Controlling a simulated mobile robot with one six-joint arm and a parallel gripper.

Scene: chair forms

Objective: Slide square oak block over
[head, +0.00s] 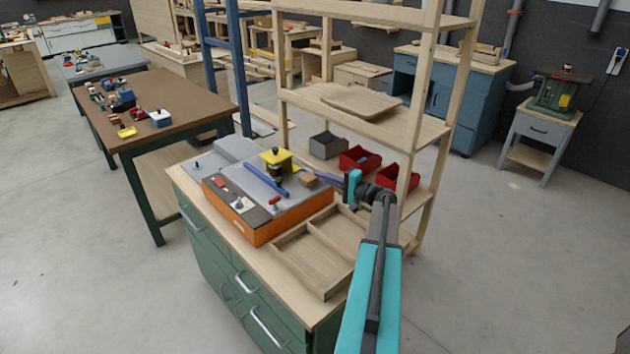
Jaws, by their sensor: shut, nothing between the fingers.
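A small square oak block (308,181) lies on the grey top of the orange-sided machine (262,236), near its right back edge. My gripper (321,176) reaches in from the right with its fingers pointing left. It is shut and empty, with its tips just right of the block. I cannot tell whether the tips touch the block. My turquoise and grey arm comes up from the bottom of the head view.
A blue bar (266,181), a yellow-topped knob (276,158) and a red-handled part (273,202) are on the machine. A divided wooden tray (285,264) lies in front on the green cabinet (222,262). Red bins (359,158) and a wooden shelf rack (415,130) stand behind.

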